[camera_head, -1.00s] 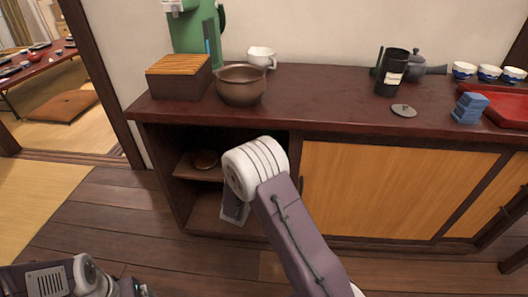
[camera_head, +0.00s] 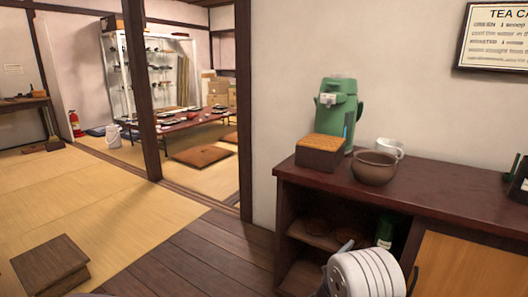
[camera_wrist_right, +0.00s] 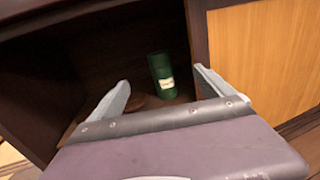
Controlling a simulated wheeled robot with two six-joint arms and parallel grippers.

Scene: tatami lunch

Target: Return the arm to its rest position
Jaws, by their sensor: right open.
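The canister also shows in the head view (camera_head: 385,231), on the shelf.
The dark cabinet top (camera_head: 445,188) carries a wooden-lidded box (camera_head: 320,158), a green air pot (camera_head: 338,108), a brown bowl (camera_head: 374,169) and a white cup (camera_head: 392,146). A wooden step (camera_head: 50,266) stands lower left. Tatami floor (camera_head: 110,215) lies open at left.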

